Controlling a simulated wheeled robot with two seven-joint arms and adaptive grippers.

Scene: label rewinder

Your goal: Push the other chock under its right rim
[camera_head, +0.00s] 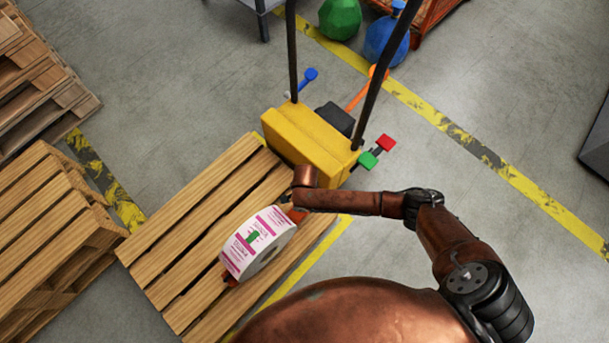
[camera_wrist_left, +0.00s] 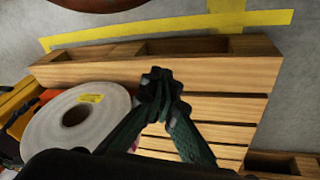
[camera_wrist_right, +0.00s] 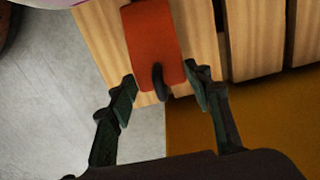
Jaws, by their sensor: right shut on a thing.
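The label roll (camera_head: 262,250), white with pink and green print, stands on the wooden pallet (camera_head: 185,245). One red chock (camera_head: 232,281) shows at the roll's lower left. The other chock (camera_head: 297,215) is at its upper right, mostly hidden by my right arm. In the right wrist view this orange-red chock (camera_wrist_right: 150,40), with a black loop, lies between the fingers of my right gripper (camera_wrist_right: 160,88), which is shut on it. The roll's edge (camera_wrist_right: 60,3) shows above. My left gripper (camera_wrist_left: 160,82) is shut and empty beside the roll (camera_wrist_left: 75,118) in the left wrist view.
A yellow machine (camera_head: 310,145) with black posts and coloured levers stands at the pallet's far end. Stacked pallets (camera_head: 45,215) are at the left. Grey floor (camera_head: 470,75) with yellow-black tape is clear at the right.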

